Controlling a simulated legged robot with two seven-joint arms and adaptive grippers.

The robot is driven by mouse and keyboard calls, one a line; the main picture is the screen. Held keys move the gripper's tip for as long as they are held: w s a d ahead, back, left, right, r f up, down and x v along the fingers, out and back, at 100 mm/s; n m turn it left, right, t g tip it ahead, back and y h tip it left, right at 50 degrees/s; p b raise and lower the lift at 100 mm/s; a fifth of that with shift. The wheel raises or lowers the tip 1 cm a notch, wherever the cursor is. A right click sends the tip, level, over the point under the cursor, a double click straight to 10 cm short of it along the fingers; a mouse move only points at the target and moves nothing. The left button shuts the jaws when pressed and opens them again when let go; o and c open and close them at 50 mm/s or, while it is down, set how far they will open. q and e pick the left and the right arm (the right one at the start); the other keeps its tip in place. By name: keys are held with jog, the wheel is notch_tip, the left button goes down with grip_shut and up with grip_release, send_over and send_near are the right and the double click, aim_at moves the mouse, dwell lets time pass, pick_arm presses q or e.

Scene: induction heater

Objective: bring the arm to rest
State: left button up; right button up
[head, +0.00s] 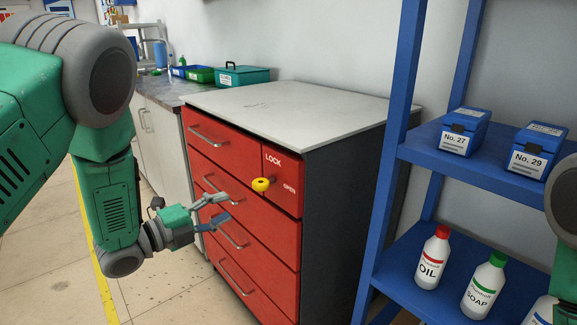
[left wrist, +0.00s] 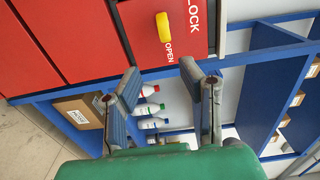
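My left arm (head: 112,200) comes in from the left in the head view, its forearm hanging down and bent toward the red cabinet. My left gripper (head: 222,208) is open and empty, in front of the red drawers. In the left wrist view its two fingers (left wrist: 160,85) stand apart with nothing between them. The yellow knob (head: 262,184) on the cabinet's LOCK/OPEN panel is apart from the gripper. It also shows above the fingers in the left wrist view (left wrist: 164,27). Of my right arm only parts show at the right edge; its gripper is out of view.
The red cabinet (head: 275,226) has a grey top (head: 300,108). A blue shelf (head: 430,150) on the right holds boxes No. 27 (head: 463,131) and No. 29 (head: 537,150), and oil (head: 433,258) and soap (head: 483,286) bottles. The floor (head: 165,290) below the left gripper is clear.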

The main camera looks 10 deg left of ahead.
pick_arm(q)
jog(key=s+a+f+n+g+y+p, duration=0.1)
jog(key=s+f+n+g+y, duration=0.25)
jog(key=s+f+n, duration=0.45)
jog(key=s+a+f+n+g+y+p, duration=0.1)
jog(key=s+f+n+g+y+p, duration=0.1)
jog(key=s+f+n+y, duration=0.65)
jog(key=s+f+n+g, duration=0.4)
jog(key=s, duration=0.6)
jog(key=s+f+n+g+h+p, duration=0.1)
jog(key=s+f+n+g, duration=0.2)
jog(key=s, duration=0.7)
jog(key=shift+f+n+g, duration=0.35)
jog(key=shift+n+g, duration=0.1)
jog(key=shift+n, duration=0.3)
jog(key=shift+a, duration=0.1)
jog(key=shift+c, duration=0.3)
